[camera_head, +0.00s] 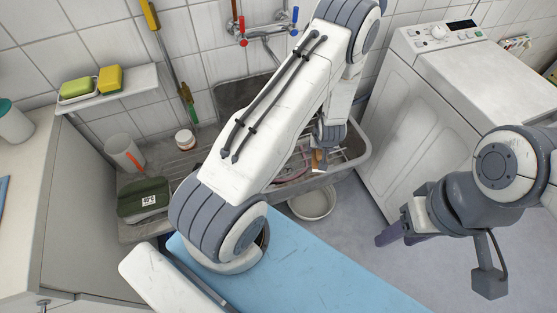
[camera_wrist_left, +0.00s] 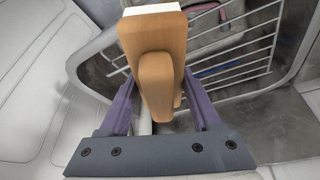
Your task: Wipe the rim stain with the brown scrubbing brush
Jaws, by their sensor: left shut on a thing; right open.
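The brown scrubbing brush (camera_wrist_left: 152,50) is held in my left gripper (camera_wrist_left: 160,98), between its two purple fingers. Its white end points to the top of the left wrist view, over the sink. In the head view the brush (camera_head: 318,159) is a small brown patch below my left wrist, mostly hidden by my arm. The grey sink (camera_head: 357,156) has a pale rim on its right and front. I cannot make out the rim stain in either view. My right gripper (camera_head: 393,232) is open and empty, off to the right over the floor.
A wire rack (camera_wrist_left: 235,70) sits in the sink. A round white bowl (camera_head: 312,204) is on the floor below it. The washing machine (camera_head: 405,110) stands close on the right. A blue board (camera_head: 300,275) lies in front. A shelf (camera_head: 110,88) holds sponges at left.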

